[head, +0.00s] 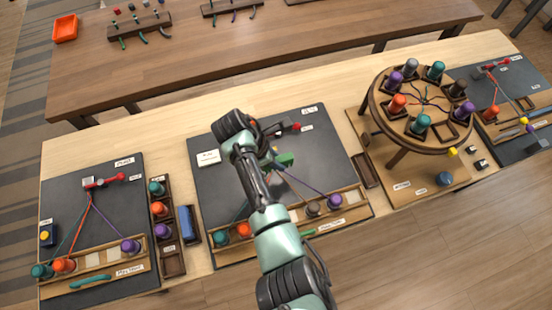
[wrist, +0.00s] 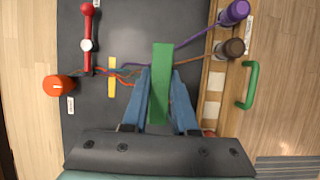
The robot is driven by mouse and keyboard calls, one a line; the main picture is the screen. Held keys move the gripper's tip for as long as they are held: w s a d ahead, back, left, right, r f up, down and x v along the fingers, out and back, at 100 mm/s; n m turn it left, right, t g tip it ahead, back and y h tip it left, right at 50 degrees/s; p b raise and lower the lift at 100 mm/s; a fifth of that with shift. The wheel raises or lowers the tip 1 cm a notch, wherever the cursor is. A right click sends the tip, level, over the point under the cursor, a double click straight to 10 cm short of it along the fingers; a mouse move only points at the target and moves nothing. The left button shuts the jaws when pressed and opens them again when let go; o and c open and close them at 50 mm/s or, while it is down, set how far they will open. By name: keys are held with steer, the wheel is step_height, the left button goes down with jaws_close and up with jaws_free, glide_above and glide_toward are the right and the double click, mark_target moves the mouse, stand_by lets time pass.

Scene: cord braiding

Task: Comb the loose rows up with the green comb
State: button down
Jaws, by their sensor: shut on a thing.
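My gripper (wrist: 159,72) is shut on the green comb (wrist: 160,52) and holds it over the middle mat. The comb also shows in the head view (head: 286,159), partly behind my arm. In the wrist view, orange, purple and other cords (wrist: 128,75) run from the red-levered clamp (wrist: 87,45) toward the comb and pass beneath it. I cannot tell whether the comb touches them. The purple bobbin (wrist: 235,12) and brown bobbin (wrist: 231,48) sit in the wooden rack. The teal bobbin (head: 221,237) and orange bobbin (head: 243,230) show in the head view.
A yellow strip (wrist: 112,77) lies between clamp and comb. A red-orange knob (wrist: 58,86) stands beside the clamp. A green handle (wrist: 251,85) lies outside the rack. A round bobbin stand (head: 420,100) is to the right, another braiding mat (head: 120,220) to the left.

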steer(key=shift+f+b, duration=3.65)
steer(key=shift+f, duration=0.5)
steer(key=shift+w+a+b, duration=0.3)
steer(key=shift+w+b, duration=0.7)
steer(key=shift+b, duration=0.1)
steer(key=shift+w+a+b, duration=0.3)
steer(key=shift+w+b, duration=0.65)
steer(key=shift+b, duration=0.1)
step_height(320, 180, up, 9)
steer(key=s+p, duration=0.1)
steer(key=p, duration=0.9)
steer(key=shift+d+p, duration=0.15)
steer(key=shift+p, duration=0.25)
